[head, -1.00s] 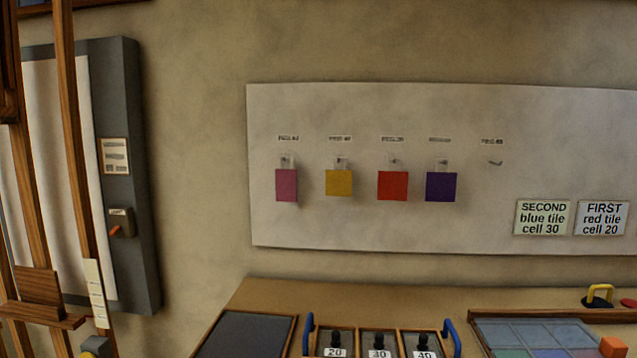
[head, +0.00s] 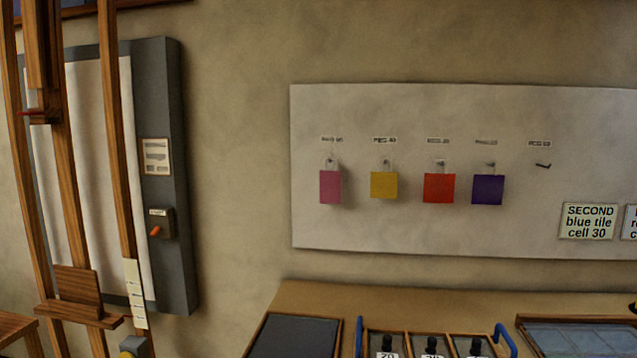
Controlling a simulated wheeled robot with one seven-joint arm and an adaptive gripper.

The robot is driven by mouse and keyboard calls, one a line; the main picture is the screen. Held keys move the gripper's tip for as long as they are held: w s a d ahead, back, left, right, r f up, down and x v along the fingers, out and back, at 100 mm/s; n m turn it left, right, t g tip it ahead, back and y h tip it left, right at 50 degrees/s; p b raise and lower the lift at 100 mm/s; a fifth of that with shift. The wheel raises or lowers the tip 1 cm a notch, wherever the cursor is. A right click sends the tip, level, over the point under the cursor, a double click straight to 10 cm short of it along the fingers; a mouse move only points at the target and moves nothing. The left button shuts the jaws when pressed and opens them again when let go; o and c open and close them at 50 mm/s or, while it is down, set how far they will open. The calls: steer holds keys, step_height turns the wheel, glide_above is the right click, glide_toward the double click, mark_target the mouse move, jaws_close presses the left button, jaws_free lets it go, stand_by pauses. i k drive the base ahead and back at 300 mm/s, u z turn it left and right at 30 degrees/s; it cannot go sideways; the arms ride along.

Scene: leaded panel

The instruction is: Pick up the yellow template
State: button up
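The yellow template (head: 384,186) is a small yellow square hanging from a peg on the pale wall board (head: 400,232). It hangs second from the left, between a pink square (head: 330,187) and a red square (head: 438,188). A purple square (head: 488,190) hangs to the right of the red one. Small labels sit above the pegs, too blurred to read surely. My gripper is not in view.
A bare peg (head: 543,165) is at the right of the row. Below is a bench (head: 330,294) with a dark panel (head: 296,337) and a blue-handled tray (head: 503,339). A wooden easel (head: 78,290) and grey wall panel (head: 172,100) stand left.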

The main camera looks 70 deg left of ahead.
mark_target(384, 184)
steer(key=u, duration=1.6)
